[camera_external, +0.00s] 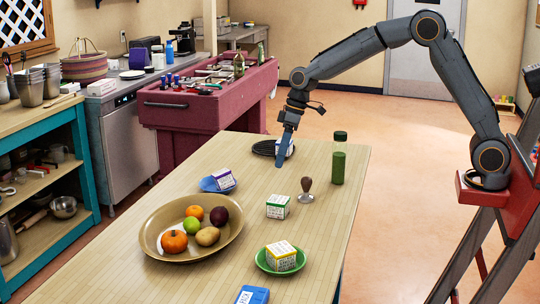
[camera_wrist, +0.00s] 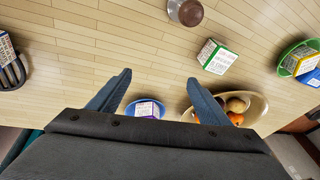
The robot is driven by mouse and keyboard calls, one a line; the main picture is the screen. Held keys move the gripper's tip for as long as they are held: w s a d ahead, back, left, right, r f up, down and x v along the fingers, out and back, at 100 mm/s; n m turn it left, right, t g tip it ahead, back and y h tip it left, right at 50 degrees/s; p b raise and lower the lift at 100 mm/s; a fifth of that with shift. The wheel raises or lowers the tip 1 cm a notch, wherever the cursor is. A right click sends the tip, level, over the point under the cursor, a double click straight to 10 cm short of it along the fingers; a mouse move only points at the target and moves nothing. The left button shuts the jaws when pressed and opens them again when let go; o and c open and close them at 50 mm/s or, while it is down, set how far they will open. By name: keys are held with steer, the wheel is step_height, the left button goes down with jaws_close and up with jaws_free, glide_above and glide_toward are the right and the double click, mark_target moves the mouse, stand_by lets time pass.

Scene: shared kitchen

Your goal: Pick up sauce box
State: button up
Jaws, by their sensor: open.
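Several small printed boxes are in view, and I cannot read which is the sauce box. A white-and-green box (camera_external: 277,206) stands on the table, and it also shows in the wrist view (camera_wrist: 215,57). A white-and-purple box (camera_external: 223,179) sits on a blue dish (camera_external: 208,184). A white-and-yellow box (camera_external: 281,253) sits in a green bowl (camera_external: 262,264). A blue box (camera_external: 252,295) lies at the front edge of the picture. My gripper (camera_wrist: 158,77) is open and empty above the table.
A large tan bowl of fruit and vegetables (camera_external: 153,243) stands left on the table. A wooden-handled tamper (camera_external: 307,187) and a green bottle (camera_external: 338,160) stand near the right edge. Bare tabletop (camera_external: 240,150) lies around them. A red counter (camera_external: 180,115) stands behind.

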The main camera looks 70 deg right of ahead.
mark_target(224, 170)
steer(key=w+n+y+b, duration=0.1)
steer(key=w, duration=0.4)
steer(key=w+f+n+b, duration=0.1)
steer(key=w+b, duration=0.1)
steer(key=w, duration=0.4)
steer(key=w+n+y+b, duration=0.1)
steer(key=w+b, duration=0.1)
steer(key=w, duration=0.3)
steer(key=shift+w+a+f+t+y, duration=0.2)
steer(key=shift+w+a+t+y, duration=0.1)
steer(key=shift+t, duration=0.1)
steer(key=shift+w+a, duration=0.1)
steer(key=shift+w, duration=0.05)
steer(key=shift+p+x, duration=1.15)
steer(key=shift+x, duration=2.5)
steer(key=shift+a, duration=0.1)
